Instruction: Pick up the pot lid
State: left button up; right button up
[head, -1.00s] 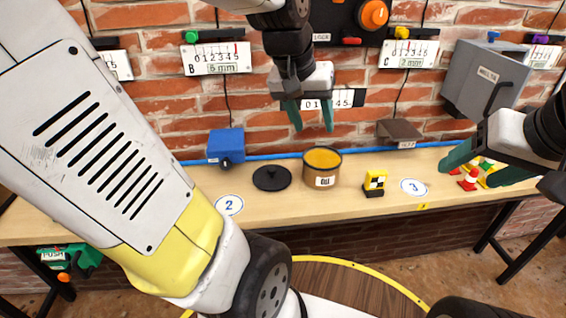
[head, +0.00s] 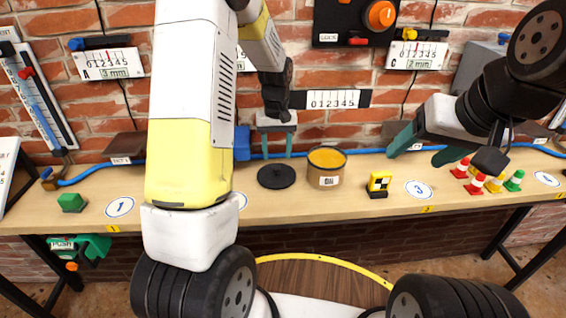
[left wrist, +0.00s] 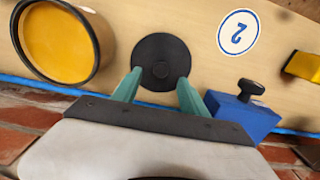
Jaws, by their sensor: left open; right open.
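The pot lid (head: 276,175) is a flat black disc with a small knob, lying on the wooden bench beside the pot. It also shows in the left wrist view (left wrist: 161,62), just beyond my fingertips. My left gripper (head: 276,154) is open, fingers pointing down, behind and above the lid. In the left wrist view its teal fingers (left wrist: 157,78) are spread to either side of the lid's near part; whether they touch it cannot be told. The brown pot (head: 326,167) with an orange-yellow content stands right of the lid. My right gripper (head: 416,148) is open and empty over the bench's right part.
A blue box (left wrist: 238,115) with a black knob stands close beside the lid. A yellow-black block (head: 379,184) is right of the pot. Red, yellow and green cones (head: 487,178) stand at the right. A blue pipe (head: 370,151) runs along the brick wall behind.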

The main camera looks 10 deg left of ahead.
aim_at(277, 167)
pick_arm(q)
notch_tip(277, 167, down, 5)
jog(key=shift+a+f, duration=0.1)
jog(key=shift+a, duration=0.05)
grip_shut()
